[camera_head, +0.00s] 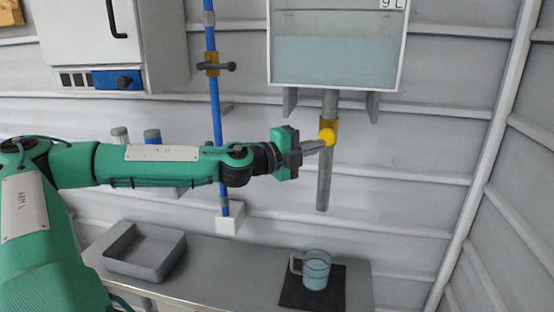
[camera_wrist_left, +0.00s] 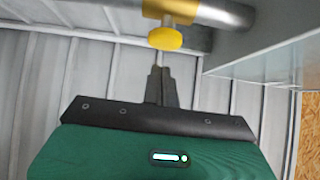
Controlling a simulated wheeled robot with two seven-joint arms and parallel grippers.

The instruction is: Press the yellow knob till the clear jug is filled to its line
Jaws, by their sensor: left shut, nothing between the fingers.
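The yellow knob (camera_head: 327,136) sits on a brass collar of the grey outlet pipe (camera_head: 323,182) below the clear tank (camera_head: 335,60). In the left wrist view the yellow knob (camera_wrist_left: 165,39) is just beyond my fingertips. My left gripper (camera_head: 322,145) is shut and empty, its tips at the knob; I cannot tell whether they touch. It also shows in the left wrist view (camera_wrist_left: 160,72). The clear jug (camera_head: 316,270) stands upright below the pipe and holds pale blue contents. Its fill line is too small to make out. My right gripper is not in view.
The jug stands on a dark mat (camera_head: 298,291) on a grey bench (camera_head: 235,262). A grey tray (camera_head: 125,268) is at the bench's left. A blue pipe (camera_head: 214,110) runs vertically behind my left arm. A white cabinet (camera_head: 75,35) hangs at upper left.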

